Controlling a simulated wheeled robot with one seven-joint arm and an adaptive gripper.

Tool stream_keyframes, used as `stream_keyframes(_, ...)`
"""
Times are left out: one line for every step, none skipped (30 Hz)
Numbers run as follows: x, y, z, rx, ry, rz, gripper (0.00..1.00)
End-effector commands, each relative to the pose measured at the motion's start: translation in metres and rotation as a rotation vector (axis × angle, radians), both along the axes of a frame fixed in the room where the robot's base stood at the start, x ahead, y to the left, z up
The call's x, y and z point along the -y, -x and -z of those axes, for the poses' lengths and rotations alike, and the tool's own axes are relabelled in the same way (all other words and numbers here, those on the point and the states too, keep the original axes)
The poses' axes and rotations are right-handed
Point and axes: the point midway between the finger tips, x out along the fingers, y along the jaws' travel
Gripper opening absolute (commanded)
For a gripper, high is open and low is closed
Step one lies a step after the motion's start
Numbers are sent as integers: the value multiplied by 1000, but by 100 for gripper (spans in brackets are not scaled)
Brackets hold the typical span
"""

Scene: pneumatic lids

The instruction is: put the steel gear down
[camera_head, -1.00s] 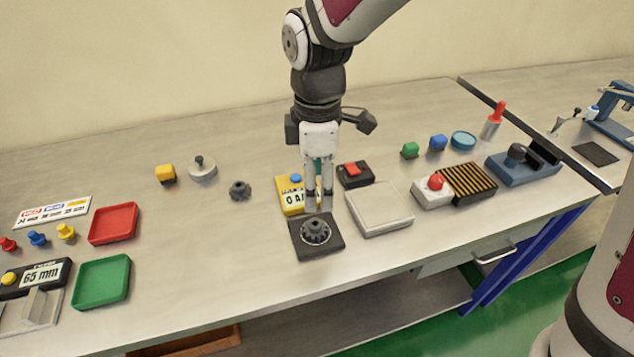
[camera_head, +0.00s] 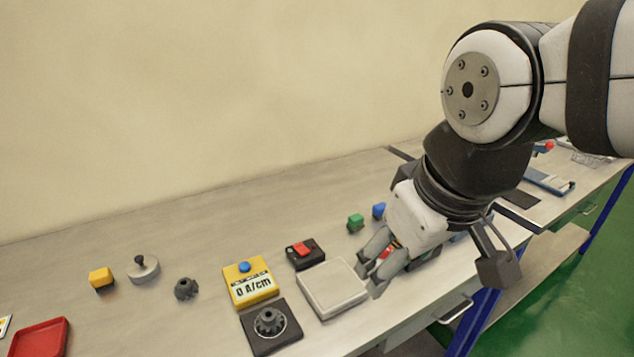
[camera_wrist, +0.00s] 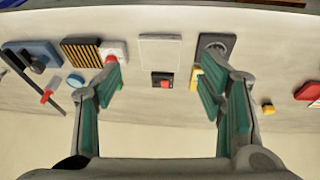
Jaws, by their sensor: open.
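A dark grey toothed gear (camera_head: 268,322) sits on a black square pad (camera_head: 287,338) in the head view. The pad also shows at the top of the wrist view (camera_wrist: 229,40). A second dark gear (camera_head: 186,289) rests on the bare bench further left; I cannot tell by colour which one is steel. My gripper (camera_head: 372,270) is open and empty, to the right of the pad, near the right side of the pale grey plate. In the wrist view its green-lined fingers (camera_wrist: 165,80) stand wide apart with nothing between them.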

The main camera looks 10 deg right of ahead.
Motion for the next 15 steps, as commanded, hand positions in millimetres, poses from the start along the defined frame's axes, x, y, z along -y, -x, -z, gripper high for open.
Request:
stream_keyframes(6, 10, -1, 24, -23, 67, 63)
stream_keyframes(9, 14, -2, 35, -36, 105, 63)
stream_keyframes(12, 20, -1, 46, -51, 146, 63)
stream_keyframes(13, 23, -1, 53, -61, 170, 63)
stream_keyframes(14, 25, -1, 59, -69, 193, 63)
stream_keyframes(16, 28, -1, 64, -78, 214, 63)
stream_keyframes(16, 30, 0, 67, -82, 226, 63)
stream_keyframes(17, 31, 0, 69, -86, 235, 63)
stream_keyframes(17, 31, 0, 70, -89, 242, 63)
stream_keyframes(17, 32, 0, 70, -90, 245, 63)
stream_keyframes(17, 32, 0, 70, -90, 246, 63)
stream_keyframes(17, 32, 0, 70, -90, 246, 63)
stream_keyframes(17, 31, 0, 70, -90, 245, 63)
stream_keyframes(17, 31, 0, 70, -90, 245, 63)
stream_keyframes(17, 31, 0, 70, -89, 244, 63)
